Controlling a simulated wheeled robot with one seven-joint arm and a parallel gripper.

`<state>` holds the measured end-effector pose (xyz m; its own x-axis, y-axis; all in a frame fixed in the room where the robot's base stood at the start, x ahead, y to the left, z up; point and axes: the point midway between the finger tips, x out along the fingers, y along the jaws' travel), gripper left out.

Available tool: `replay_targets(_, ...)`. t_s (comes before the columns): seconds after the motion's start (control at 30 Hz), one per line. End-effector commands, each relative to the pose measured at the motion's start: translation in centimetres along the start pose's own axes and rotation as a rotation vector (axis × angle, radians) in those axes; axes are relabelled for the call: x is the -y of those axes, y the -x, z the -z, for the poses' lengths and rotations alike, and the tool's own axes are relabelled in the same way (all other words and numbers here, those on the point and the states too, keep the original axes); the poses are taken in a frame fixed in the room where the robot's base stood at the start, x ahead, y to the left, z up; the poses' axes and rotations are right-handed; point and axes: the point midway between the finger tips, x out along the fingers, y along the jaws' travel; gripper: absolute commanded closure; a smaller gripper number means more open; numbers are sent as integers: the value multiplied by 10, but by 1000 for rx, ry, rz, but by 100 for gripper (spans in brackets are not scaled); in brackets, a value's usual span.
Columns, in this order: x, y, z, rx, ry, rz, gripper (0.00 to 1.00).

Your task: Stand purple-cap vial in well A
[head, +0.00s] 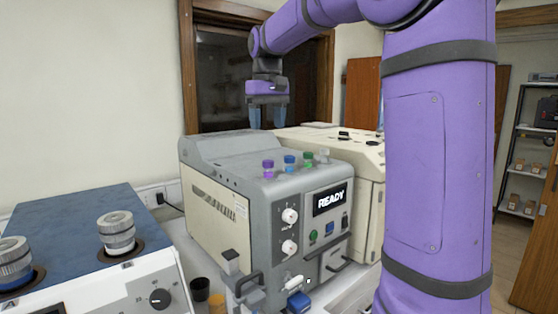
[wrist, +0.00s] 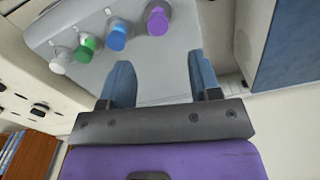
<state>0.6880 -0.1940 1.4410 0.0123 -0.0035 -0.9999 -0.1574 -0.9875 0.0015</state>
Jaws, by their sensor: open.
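The purple-cap vial (head: 268,168) stands upright on top of the grey machine, at the left end of a row of capped vials. In the wrist view the purple cap (wrist: 158,20) is near the top, beyond the fingertips and apart from them. My gripper (head: 267,126) is open and empty, pointing down above and behind the machine's top. Its two blue fingers (wrist: 160,78) also show in the wrist view with a gap between them. I cannot make out which spot is well A.
Blue (head: 290,164), green (head: 308,160) and white-cap (head: 323,156) vials stand in the same row. The grey machine (head: 240,216) shows READY on its front. A beige machine (head: 345,150) stands behind it. A blue-topped unit (head: 70,225) is at the left.

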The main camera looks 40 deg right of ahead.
Motion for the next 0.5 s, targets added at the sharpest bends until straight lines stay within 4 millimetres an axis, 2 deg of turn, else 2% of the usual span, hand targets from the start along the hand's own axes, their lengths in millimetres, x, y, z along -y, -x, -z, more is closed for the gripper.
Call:
replay_targets(0.23,35,-4,-70,-108,40,-7,43)
replay_targets(0.5,65,-36,-161,-249,89,0,43)
